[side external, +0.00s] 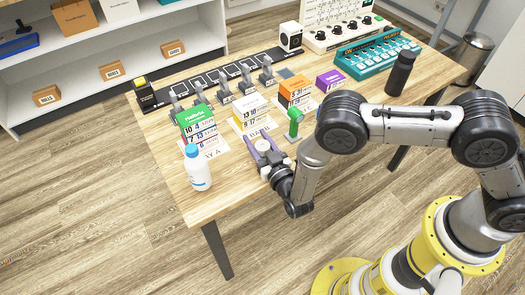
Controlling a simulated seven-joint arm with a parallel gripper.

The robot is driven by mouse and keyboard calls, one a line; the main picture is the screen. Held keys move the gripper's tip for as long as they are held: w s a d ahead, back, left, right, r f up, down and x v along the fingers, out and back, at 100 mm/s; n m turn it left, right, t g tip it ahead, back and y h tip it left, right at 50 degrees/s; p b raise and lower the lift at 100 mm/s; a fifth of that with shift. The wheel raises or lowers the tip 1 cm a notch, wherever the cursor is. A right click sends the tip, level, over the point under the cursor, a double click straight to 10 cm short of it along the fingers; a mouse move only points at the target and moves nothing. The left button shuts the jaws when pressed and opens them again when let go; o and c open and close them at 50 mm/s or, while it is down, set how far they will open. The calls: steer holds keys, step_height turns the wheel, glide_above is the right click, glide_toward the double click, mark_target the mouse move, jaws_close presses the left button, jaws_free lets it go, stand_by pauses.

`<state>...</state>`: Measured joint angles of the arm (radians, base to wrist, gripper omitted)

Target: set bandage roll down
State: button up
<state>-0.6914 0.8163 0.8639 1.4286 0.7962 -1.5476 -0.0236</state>
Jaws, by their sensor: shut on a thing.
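The bandage roll appears as a small white round thing (265,145) near the front edge of the wooden table (330,140), in the side external view. My gripper (262,140), with purple fingers, is shut on it, one finger on each side. The gripper points away from the front edge toward the paper sheets. The roll is small here, and I cannot tell whether it touches the tabletop or hangs just above it.
A white bottle with a blue cap (197,168) stands left of my gripper, and a green object (294,122) stands close to its right. Behind are number-card stacks, one green-topped (197,122) and one orange (295,92). A black bottle (400,72) stands at right.

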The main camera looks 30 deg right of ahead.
jaws_close()
